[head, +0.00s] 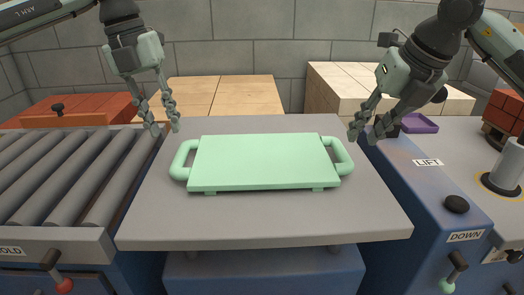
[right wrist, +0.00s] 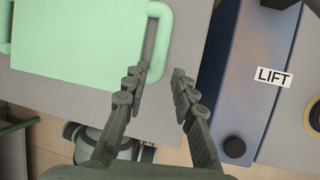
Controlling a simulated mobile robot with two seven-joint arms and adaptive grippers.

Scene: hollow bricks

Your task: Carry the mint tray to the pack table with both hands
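The mint tray (head: 264,161) lies flat on a grey table top (head: 265,228), with a loop handle at each end. Its right end and handle also show in the right wrist view (right wrist: 85,40). My left gripper (head: 162,130) is open and empty, above and a little outside the left handle (head: 182,160). My right gripper (head: 365,137) is open and empty, above and to the right of the right handle (head: 342,156). In the right wrist view my right fingers (right wrist: 160,75) stand apart beside that handle. Neither gripper touches the tray.
A roller conveyor (head: 65,175) runs on the left. A blue unit labelled LIFT (head: 428,162) with a black knob (head: 456,204) stands on the right. A purple tray (head: 420,123) lies behind it. Wooden boxes (head: 225,95) and pale blocks (head: 340,85) stand behind the table.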

